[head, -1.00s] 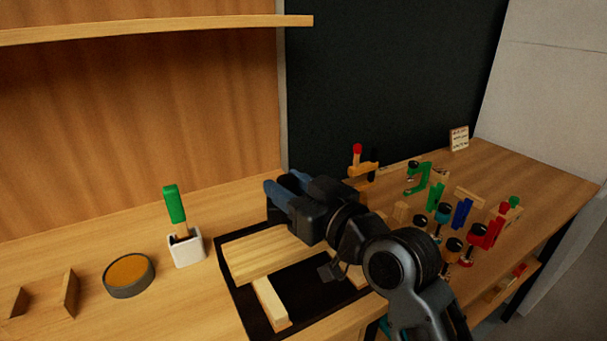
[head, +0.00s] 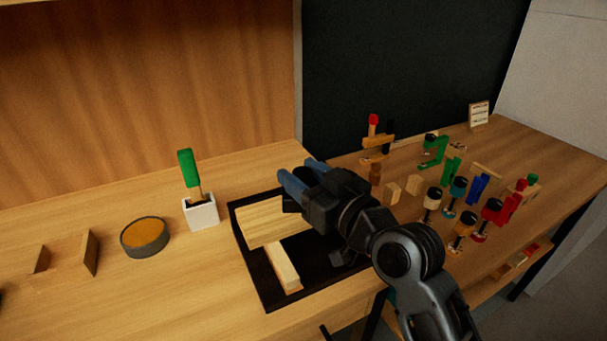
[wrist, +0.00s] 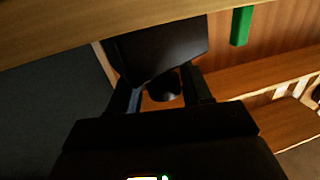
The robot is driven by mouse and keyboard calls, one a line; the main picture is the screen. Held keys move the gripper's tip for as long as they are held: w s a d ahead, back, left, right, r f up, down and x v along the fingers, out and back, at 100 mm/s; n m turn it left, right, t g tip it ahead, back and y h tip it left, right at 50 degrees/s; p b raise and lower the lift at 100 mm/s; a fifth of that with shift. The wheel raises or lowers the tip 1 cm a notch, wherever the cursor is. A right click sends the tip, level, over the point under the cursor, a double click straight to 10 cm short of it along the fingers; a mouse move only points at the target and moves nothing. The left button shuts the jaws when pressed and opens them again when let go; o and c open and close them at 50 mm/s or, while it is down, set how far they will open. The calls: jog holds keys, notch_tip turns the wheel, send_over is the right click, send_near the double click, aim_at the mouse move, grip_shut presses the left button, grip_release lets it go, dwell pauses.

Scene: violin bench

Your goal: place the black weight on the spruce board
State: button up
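The black weight (wrist: 155,48) fills the upper middle of the wrist view as a dark block with a round knob between my fingers. In the head view only a dark sliver of it (head: 291,205) shows under the blue fingertips. My gripper (head: 300,176), also in the wrist view (wrist: 163,92), is shut on the weight at its knob end. The pale spruce board (head: 262,225) lies in the black tray, below my fingers. The weight is over or at the board's far right part; I cannot tell whether it touches. My gripper hides the board's right side.
The black tray (head: 268,285) also holds a pale wooden strip (head: 283,265). Left of it stand a white pot (head: 201,212) with a green-handled brush (head: 188,172) and a round tin (head: 145,236). Several coloured clamps (head: 478,188) crowd the bench to the right. A dark panel (head: 400,70) rises behind.

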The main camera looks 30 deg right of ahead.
jog(key=shift+o, duration=1.3)
jog(key=shift+r, duration=0.1)
jog(key=shift+r+p, duration=0.25)
jog(key=shift+p, duration=0.05)
jog(key=s+d+b, duration=0.2)
jog(key=s, duration=0.9)
jog(key=shift+s+d, duration=0.15)
jog(key=shift+s, duration=0.25)
jog(key=shift+f, duration=0.2)
